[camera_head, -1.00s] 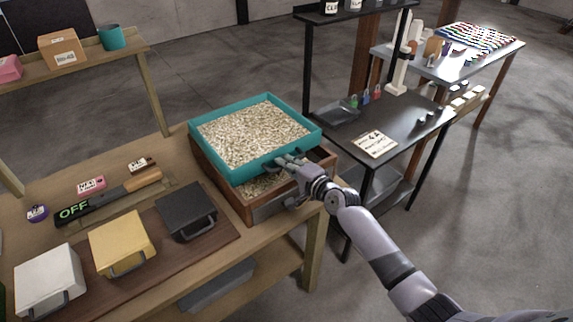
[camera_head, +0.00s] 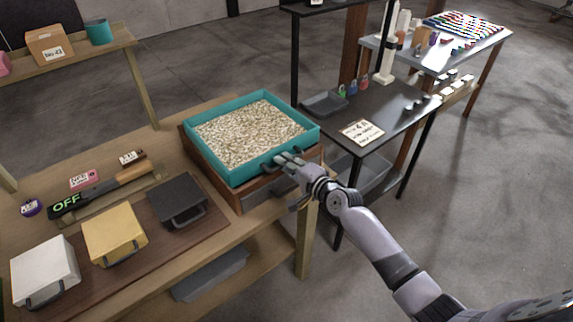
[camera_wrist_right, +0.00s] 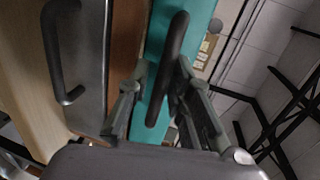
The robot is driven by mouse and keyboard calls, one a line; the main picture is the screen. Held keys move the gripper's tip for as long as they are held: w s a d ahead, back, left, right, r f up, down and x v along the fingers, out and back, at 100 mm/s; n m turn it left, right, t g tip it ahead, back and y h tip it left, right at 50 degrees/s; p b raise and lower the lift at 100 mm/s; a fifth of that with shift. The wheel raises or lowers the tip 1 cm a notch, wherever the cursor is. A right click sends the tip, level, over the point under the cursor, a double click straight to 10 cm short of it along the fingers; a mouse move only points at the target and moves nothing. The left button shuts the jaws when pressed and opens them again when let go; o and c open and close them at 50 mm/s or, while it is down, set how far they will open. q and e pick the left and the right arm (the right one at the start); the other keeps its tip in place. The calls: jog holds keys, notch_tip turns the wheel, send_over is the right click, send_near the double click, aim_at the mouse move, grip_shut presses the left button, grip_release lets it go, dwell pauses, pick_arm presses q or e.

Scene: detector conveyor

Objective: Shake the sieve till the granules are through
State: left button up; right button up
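The sieve (camera_head: 222,172) is a shallow teal square frame full of beige granules (camera_head: 250,132). It lies over a brown wooden box (camera_head: 217,186) with a grey front plate, covering most of its opening. My right gripper (camera_head: 287,162) is at the dark handle on the sieve's near side. In the right wrist view the dark handle (camera_wrist_right: 172,55) on the teal wall lies between the two fingers (camera_wrist_right: 158,98), which close around it. Whether granules lie in the box below is hidden now. My left gripper is not in view.
White (camera_head: 45,272), yellow (camera_head: 114,234) and dark (camera_head: 177,199) handled boxes stand left on the bench. A tool marked OFF (camera_head: 100,190) lies behind them. A black table (camera_head: 395,115) with a sign (camera_head: 362,132) stands right of the bench, with floor between.

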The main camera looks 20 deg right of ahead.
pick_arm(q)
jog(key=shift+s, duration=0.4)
pick_arm(e)
jog(key=v, duration=1.2)
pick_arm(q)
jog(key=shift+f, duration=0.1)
pick_arm(e)
jog(key=s+d+b, duration=0.3)
jog(key=s+b, duration=0.1)
jog(key=p+x, duration=0.1)
jog(key=x, duration=1)
jog(key=r+p+x, duration=0.1)
jog(key=x, duration=0.5)
jog(key=shift+w+a+r+p, duration=0.1)
jog(key=shift+a+p, duration=0.05)
jog(key=shift+p, duration=0.15)
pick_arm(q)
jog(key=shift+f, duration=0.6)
pick_arm(e)
jog(key=shift+w, duration=0.1)
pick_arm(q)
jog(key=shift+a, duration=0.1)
pick_arm(e)
jog(key=shift+c, duration=0.2)
